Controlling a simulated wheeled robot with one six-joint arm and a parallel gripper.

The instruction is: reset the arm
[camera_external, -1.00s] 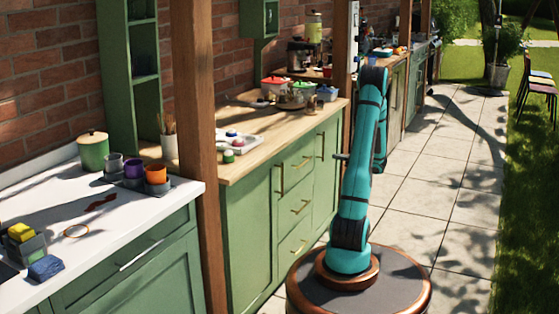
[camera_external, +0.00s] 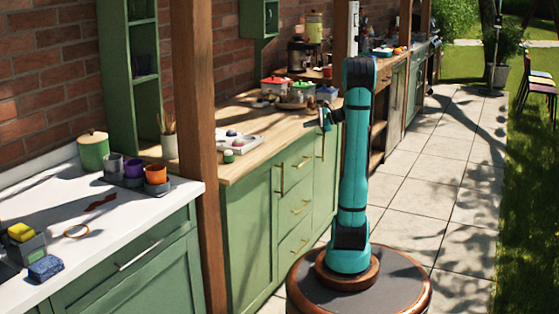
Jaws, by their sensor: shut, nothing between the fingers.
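My arm (camera_external: 354,160) stands upright on my round base (camera_external: 360,293), with its elbow bent at the top. My gripper (camera_external: 325,117) shows small and dark to the left of the upright link, in front of the wooden counter (camera_external: 263,135) near its right end. It is shut and empty. It appears apart from the things on the counter. Part of the forearm is hidden behind the upright link.
The wooden counter holds a white tray (camera_external: 240,143), and lidded pots (camera_external: 275,84) stand farther back. A wooden post (camera_external: 196,130) stands left of my arm. A white counter (camera_external: 115,218) bears cups (camera_external: 155,174) and sponges (camera_external: 46,267). The paved path (camera_external: 440,190) at right is clear.

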